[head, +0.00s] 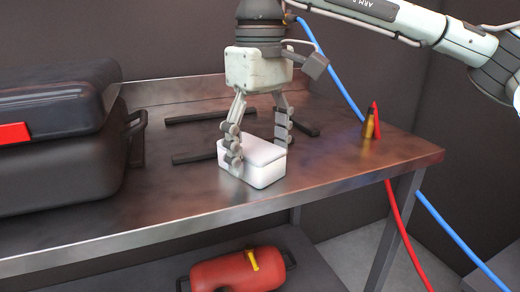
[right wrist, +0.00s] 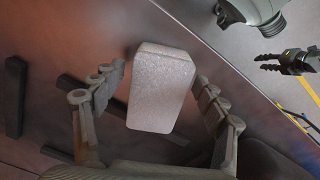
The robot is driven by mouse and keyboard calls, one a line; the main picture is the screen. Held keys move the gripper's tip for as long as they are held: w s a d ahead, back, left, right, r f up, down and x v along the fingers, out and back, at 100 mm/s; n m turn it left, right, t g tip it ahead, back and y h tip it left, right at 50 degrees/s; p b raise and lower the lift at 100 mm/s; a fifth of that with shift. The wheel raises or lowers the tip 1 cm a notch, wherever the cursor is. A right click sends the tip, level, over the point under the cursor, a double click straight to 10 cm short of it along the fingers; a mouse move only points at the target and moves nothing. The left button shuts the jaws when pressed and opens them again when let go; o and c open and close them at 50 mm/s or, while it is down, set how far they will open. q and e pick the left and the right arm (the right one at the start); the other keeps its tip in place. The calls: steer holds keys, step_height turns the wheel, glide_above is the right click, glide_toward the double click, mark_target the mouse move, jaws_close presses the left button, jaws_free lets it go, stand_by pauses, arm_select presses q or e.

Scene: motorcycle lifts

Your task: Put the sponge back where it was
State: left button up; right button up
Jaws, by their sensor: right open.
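The sponge (head: 262,172), a whitish block with rounded edges, rests on the metal workbench near its front edge. It also shows in the right wrist view (right wrist: 162,88), with a speckled pale top. My right gripper (head: 258,148) points down over the sponge from above, its fingers spread on two sides of it. In the right wrist view the open fingers (right wrist: 160,95) stand apart from the sponge, with gaps on both sides. A dark two-pronged gripper, seemingly my left one (right wrist: 288,63), shows small at the right of that view; its opening is unclear.
Dark flat bars (head: 207,116) lie on the workbench (head: 330,165) behind and beside the sponge. A large black case (head: 60,140) fills the left. A brass and red fitting (head: 369,125) stands at the right. A red canister (head: 237,272) sits on the lower shelf. Red and blue hoses hang right.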

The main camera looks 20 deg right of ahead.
mark_target(259, 150)
step_height(259, 150, up, 2)
step_height(259, 150, up, 6)
steer(key=shift+f+p, duration=0.15)
steer(key=shift+p, duration=0.3)
arm_select(q)
steer(key=shift+g, duration=0.4)
steer(key=x, duration=0.3)
steer(key=p+x, duration=0.1)
steer(key=shift+s+d+f, duration=0.15)
steer(key=shift+f, duration=0.35)
arm_select(e)
step_height(259, 150, up, 4)
steer(key=shift+r, duration=0.25)
arm_select(q)
steer(key=shift+s, duration=0.1)
